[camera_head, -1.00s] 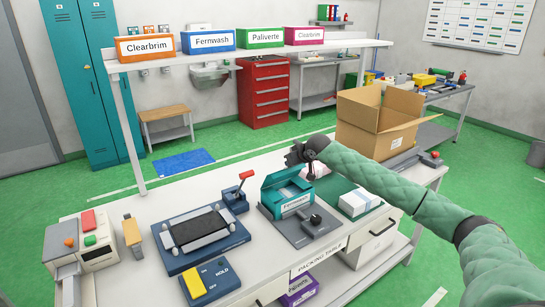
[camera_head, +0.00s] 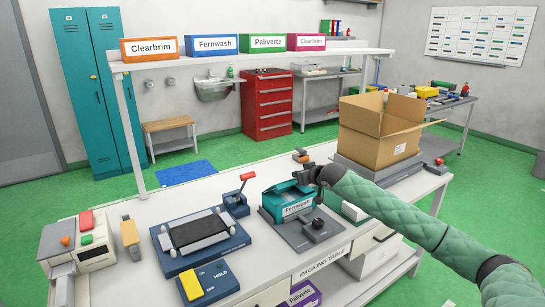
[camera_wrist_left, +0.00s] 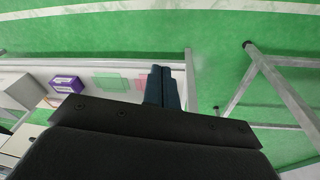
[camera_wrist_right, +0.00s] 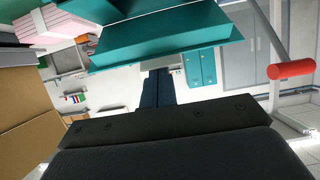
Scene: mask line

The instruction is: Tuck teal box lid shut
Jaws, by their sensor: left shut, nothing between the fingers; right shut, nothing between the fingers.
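The teal Fernwash box (camera_head: 297,208) sits on a dark grey fixture (camera_head: 312,234) on the packing table. Its teal lid (camera_head: 287,190) is at the top and looks partly raised; its exact angle is hard to tell. My right gripper (camera_head: 308,177) is shut and empty, close by the lid's right rear side; whether it touches is unclear. In the right wrist view the shut fingers (camera_wrist_right: 159,86) lie just below a large teal panel (camera_wrist_right: 170,42). My left gripper is outside the head view; the left wrist view shows its fingers (camera_wrist_left: 164,88) shut and empty.
A blue fixture (camera_head: 200,240) with a dark pad and a red-handled lever (camera_head: 240,190) stand left of the box. An open cardboard carton (camera_head: 380,130) stands behind right. A shelf with coloured boxes spans the back.

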